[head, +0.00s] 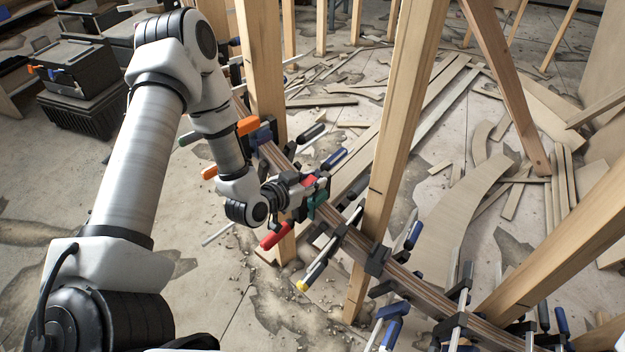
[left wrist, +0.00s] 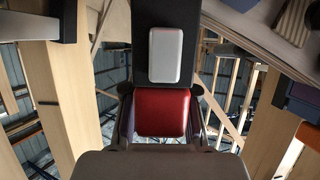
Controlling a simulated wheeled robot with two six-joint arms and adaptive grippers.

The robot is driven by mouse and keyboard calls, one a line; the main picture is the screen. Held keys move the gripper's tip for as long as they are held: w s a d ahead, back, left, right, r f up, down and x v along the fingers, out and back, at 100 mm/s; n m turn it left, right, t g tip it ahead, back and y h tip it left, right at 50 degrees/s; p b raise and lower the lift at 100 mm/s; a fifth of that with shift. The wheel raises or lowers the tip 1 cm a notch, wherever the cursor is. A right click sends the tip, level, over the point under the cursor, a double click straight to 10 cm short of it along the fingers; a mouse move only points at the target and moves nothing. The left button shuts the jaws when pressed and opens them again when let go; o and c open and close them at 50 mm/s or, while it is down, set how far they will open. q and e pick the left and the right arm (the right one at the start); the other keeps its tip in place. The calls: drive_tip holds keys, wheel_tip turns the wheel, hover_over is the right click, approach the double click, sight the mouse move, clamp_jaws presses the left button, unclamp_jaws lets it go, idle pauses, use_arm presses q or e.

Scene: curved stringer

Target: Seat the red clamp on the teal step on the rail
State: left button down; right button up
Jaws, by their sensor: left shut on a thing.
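My left gripper (head: 303,186) is at the curved rail (head: 345,236) near the middle of the head view. It is shut on the red clamp (head: 309,181), whose red body shows between the fingers in the left wrist view (left wrist: 160,112). A red handle (head: 272,237) hangs below the gripper on the near side of the rail. The teal step (head: 319,200) is on the rail just beside and below the red body. From here I cannot tell whether the clamp touches the step. My right gripper is not in view.
Several other clamps, such as a yellow-tipped one (head: 314,272) and an orange one (head: 247,125), sit along the rail on both sides. A wooden post (head: 395,125) rises right of the gripper. Offcuts (head: 470,210) lie on the floor behind. Black cases (head: 80,75) stand at the left.

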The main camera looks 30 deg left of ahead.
use_arm(q)
drive_tip(key=shift+f, duration=0.1)
drive_tip(key=shift+f+b, duration=0.4)
drive_tip(key=shift+f, duration=0.05)
drive_tip(key=c, duration=0.8)
unclamp_jaws()
drive_tip(key=shift+s, duration=0.15)
drive_tip(key=v, duration=0.7)
drive_tip(key=shift+s+r, duration=0.15)
